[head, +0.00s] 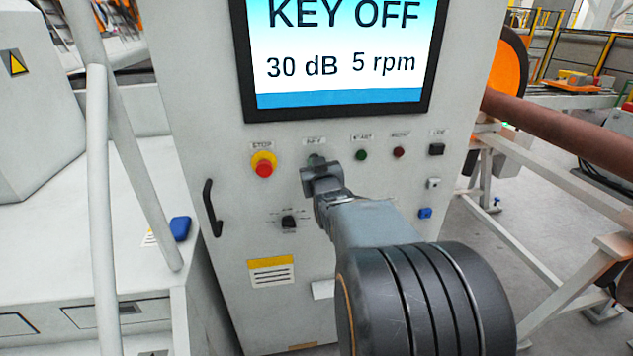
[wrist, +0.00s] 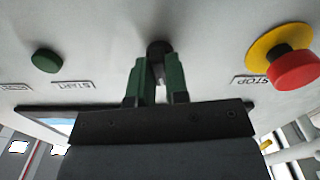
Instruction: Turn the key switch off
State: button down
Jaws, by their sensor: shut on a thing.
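The key switch (wrist: 158,48) is on the front panel of the grey cabinet (head: 320,230). In the wrist view my gripper (wrist: 160,72) is shut on it, with a green finger on each side. In the head view my gripper (head: 318,165) is at the panel under the key label, and it hides most of the key switch. The key's exact angle is hard to make out between the fingers. The screen (head: 345,60) above reads "KEY OFF", "30 dB" and "5 rpm".
A red stop button (head: 264,168) on a yellow ring is left of the key switch. A green start button (head: 361,155) and a red button (head: 398,152) are to its right. A selector knob (head: 289,222) and a black handle (head: 212,208) are lower left.

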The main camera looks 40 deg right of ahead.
jog(key=shift+f+n+b, duration=0.15)
jog(key=shift+n+b, duration=2.05)
jog(key=shift+b, duration=0.5)
jog(key=c, duration=1.1)
grip_release()
